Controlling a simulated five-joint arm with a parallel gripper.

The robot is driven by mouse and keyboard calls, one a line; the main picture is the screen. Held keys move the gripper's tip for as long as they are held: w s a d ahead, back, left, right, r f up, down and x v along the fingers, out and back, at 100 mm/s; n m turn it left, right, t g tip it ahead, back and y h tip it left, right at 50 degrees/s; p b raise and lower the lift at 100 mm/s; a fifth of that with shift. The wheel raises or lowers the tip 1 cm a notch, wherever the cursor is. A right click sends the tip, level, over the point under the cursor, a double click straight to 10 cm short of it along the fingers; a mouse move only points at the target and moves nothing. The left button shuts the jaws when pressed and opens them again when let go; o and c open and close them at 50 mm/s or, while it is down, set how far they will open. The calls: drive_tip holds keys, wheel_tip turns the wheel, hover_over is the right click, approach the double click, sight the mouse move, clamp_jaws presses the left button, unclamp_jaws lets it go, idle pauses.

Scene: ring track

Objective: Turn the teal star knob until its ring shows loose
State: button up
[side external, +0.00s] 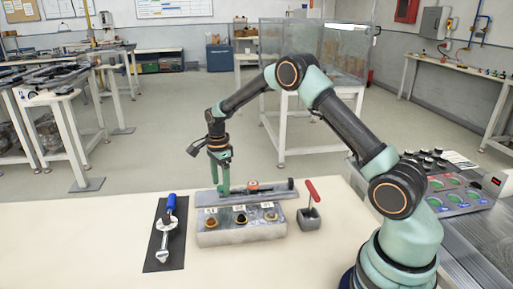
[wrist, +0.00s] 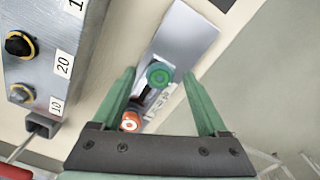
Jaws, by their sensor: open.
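The teal star knob (wrist: 159,75) is a round green knob with a darker centre, on the grey track plate (wrist: 186,38) in the wrist view. Its ring is too small to read as loose or tight. My gripper (wrist: 159,72) is open, its two green fingers on either side of the knob, with visible gaps. In the side view my gripper (side external: 222,188) points straight down at the left part of the track (side external: 205,196); the teal knob is hidden there behind a finger. An orange knob (wrist: 131,121) sits on the same track and also shows in the side view (side external: 253,185).
A grey block with several knobs and number labels (side external: 240,234) stands in front of the track. A red-handled lever (side external: 311,208) stands at right. The front left tabletop is clear.

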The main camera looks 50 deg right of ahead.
drive_tip(key=shift+f, duration=0.3)
clamp_jaws()
